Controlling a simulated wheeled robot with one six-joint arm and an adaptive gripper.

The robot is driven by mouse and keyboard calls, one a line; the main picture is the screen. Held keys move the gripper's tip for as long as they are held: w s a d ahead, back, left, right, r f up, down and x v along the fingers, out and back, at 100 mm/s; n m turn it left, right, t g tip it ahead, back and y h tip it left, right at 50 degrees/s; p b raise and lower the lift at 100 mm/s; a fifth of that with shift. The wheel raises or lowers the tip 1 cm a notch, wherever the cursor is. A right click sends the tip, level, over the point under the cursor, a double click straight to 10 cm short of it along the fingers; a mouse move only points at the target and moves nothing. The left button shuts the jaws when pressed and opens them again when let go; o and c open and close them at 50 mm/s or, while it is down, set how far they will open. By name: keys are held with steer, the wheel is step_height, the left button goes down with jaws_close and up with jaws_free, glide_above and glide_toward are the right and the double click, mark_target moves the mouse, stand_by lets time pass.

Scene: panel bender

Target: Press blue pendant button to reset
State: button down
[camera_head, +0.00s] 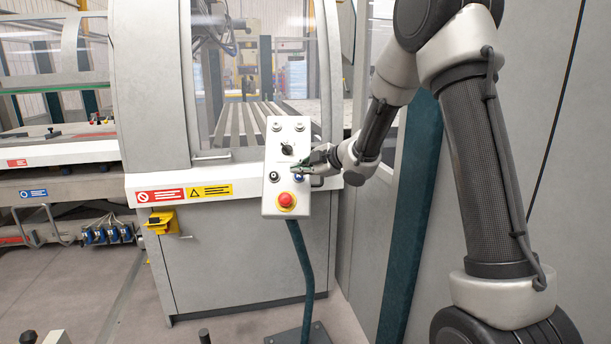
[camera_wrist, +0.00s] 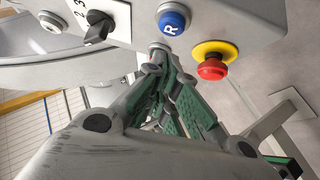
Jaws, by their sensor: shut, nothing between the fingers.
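The blue button (camera_head: 298,178) is at the right of the pendant panel (camera_head: 273,155) in the head view. In the wrist view the blue button (camera_wrist: 173,19), marked R, shows whole at the top. My gripper (camera_head: 294,168) is shut and empty in front of the panel, just above the blue button in the head view. I see no contact with the blue button; the exact gap to the panel is unclear.
A red emergency stop (camera_head: 286,200) on a yellow ring sits below the blue button. A black button (camera_head: 274,176) is to the left and a black selector (camera_head: 287,149) above. The pendant stands on a dark green post (camera_head: 302,265) before the grey machine (camera_head: 240,255).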

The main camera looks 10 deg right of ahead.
steer(key=v, duration=0.9)
steer(key=shift+d, duration=0.2)
steer(key=shift+s, duration=0.1)
steer(key=s+d+r+m+h, duration=0.4)
steer(key=s+d+m, duration=0.1)
steer(key=s+d, duration=0.15)
steer(key=s+d+r+m+h, duration=0.4)
steer(key=s+d+m+h, duration=0.1)
steer(key=d+m, duration=0.15)
steer(key=s+a+f+m+g, duration=0.1)
steer(key=s+f+m+g, duration=0.2)
steer(key=s, duration=1)
steer(key=s+f+m+g+y, duration=0.1)
steer(key=s+m, duration=0.4)
steer(key=s, duration=0.8)
step_height(320, 180, down, 2)
steer(key=shift+s+a+g, duration=0.25)
steer(key=shift+a+g, duration=0.1)
steer(key=shift+g, duration=0.55)
